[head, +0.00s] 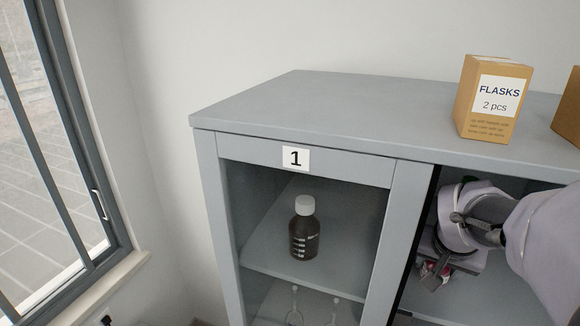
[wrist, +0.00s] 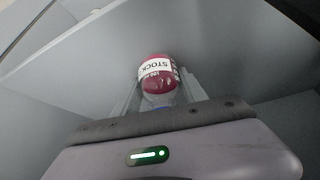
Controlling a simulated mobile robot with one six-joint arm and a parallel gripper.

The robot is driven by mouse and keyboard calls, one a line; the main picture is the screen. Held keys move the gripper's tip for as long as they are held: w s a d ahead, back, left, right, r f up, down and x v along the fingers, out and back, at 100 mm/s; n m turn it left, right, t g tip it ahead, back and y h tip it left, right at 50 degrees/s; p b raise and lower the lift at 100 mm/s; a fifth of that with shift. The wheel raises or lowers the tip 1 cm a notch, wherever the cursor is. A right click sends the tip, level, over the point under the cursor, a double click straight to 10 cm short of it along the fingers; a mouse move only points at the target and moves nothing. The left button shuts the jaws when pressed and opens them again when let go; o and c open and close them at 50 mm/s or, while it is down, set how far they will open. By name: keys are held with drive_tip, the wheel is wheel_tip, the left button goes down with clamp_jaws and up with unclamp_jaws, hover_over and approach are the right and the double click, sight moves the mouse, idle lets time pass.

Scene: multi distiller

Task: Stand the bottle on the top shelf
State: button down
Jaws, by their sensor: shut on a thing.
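My gripper (head: 437,266) is inside the right-hand compartment of the grey cabinet. It is shut on a small bottle (wrist: 157,78) with dark red contents and a white label reading "STOCK". In the wrist view the bottle lies between the two fingers (wrist: 160,92). In the head view only a red and white bit of it (head: 432,270) shows below the gripper, close above the shelf; I cannot tell whether it touches. A brown bottle with a white cap (head: 304,236) stands upright on the upper shelf (head: 268,258) of the left compartment, marked 1.
A divider (head: 400,230) separates the two compartments. Glassware (head: 333,312) stands under the left upper shelf. A "FLASKS" box (head: 490,125) and part of another box (head: 569,110) sit on the cabinet top (head: 330,100), which is clear at its left. A window is at left.

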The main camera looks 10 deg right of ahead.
drive_tip(key=shift+s+a+r, duration=0.1)
drive_tip(key=shift+s+a, duration=0.05)
drive_tip(key=shift+s, duration=0.05)
drive_tip(key=shift+s+a+b, duration=0.1)
drive_tip(key=shift+b, duration=0.2)
drive_tip(key=c, duration=1.1)
unclamp_jaws()
drive_tip(key=shift+f, duration=0.25)
drive_tip(key=o, duration=0.5)
drive_tip(key=shift+c, duration=0.2)
drive_tip(key=shift+r, duration=0.15)
